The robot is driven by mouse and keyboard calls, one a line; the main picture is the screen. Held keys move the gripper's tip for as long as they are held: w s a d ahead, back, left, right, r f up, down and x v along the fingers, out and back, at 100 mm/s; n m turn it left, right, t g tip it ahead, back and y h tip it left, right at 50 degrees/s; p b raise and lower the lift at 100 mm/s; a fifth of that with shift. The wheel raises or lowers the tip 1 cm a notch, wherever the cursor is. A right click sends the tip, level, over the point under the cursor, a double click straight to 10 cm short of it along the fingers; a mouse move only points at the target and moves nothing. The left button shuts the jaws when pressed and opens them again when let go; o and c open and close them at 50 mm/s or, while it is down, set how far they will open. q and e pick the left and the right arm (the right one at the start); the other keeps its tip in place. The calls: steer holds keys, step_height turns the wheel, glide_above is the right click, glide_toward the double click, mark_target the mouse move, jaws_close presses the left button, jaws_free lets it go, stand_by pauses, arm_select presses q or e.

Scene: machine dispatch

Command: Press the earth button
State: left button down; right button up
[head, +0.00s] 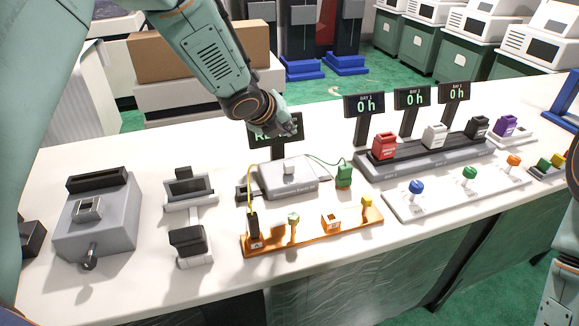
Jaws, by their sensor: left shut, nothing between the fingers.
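My left gripper (288,128) is shut and empty. It hangs above the back of the counter, in front of a dark display whose text it partly covers. I can read no earth label on any button. My right gripper is not visible.
An orange tray (313,233) with small parts stands at the front middle. A green plug (344,176) has a cable. Red (385,146), white (434,136) and black blocks sit on a dark rack under several displays. Grey devices (98,225) stand at the left.

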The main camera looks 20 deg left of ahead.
arm_select(q)
steer(key=b, duration=0.5)
glide_above(287, 165)
step_height(287, 165, down, 6)
steer(key=shift+f, duration=0.15)
steer(key=shift+f+b, duration=0.4)
steer(key=shift+b, duration=0.05)
steer(key=shift+w+f, duration=0.15)
stand_by(0.5)
steer(key=shift+f+b, duration=0.35)
steer(key=shift+b, duration=0.2)
